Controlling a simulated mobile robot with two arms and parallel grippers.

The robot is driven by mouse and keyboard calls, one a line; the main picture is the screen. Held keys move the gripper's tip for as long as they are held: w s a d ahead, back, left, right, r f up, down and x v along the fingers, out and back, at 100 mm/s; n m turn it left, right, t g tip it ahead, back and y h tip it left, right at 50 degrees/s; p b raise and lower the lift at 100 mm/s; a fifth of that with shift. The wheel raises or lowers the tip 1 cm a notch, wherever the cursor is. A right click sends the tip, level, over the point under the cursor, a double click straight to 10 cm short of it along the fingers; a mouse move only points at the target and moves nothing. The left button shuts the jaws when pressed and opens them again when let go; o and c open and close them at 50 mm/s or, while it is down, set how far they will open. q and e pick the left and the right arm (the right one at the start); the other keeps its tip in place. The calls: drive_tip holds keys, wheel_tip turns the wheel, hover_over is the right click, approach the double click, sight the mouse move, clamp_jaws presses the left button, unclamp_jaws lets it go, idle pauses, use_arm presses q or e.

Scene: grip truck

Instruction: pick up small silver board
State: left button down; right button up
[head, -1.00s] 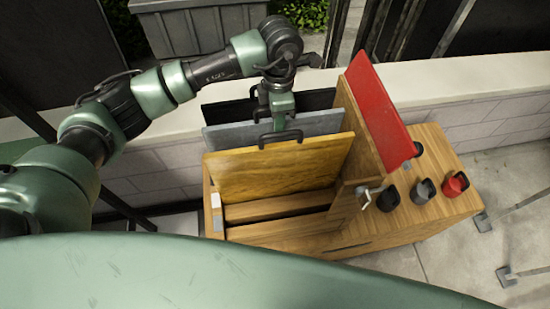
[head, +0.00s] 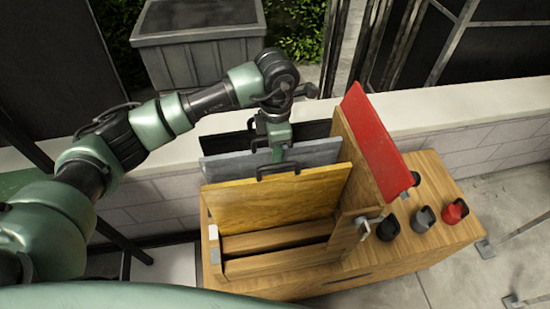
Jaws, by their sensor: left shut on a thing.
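The small silver board (head: 222,167) stands upright in the wooden cart's rack, between a yellow board in front and a black board behind. Its lower part is hidden by the yellow board. My left gripper (head: 277,151) reaches down from above at the silver board's top edge, and it is shut on that board. My right gripper is not in view.
The yellow board (head: 270,205) and black board (head: 226,142) stand close on either side. A red board (head: 375,135) leans at the rack's right. A low pale wall (head: 460,113) runs behind.

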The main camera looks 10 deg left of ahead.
use_arm(q)
wheel_tip(320, 180, up, 14)
drive_tip(key=b, duration=0.2)
drive_tip(key=shift+w+r+b, duration=0.1)
drive_tip(key=shift+r+b, duration=0.1)
drive_tip(key=shift+b, duration=0.1)
wheel_tip(320, 180, up, 13)
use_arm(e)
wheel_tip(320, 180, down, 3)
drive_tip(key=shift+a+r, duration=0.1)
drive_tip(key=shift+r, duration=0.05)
use_arm(q)
drive_tip(key=shift+a, duration=0.15)
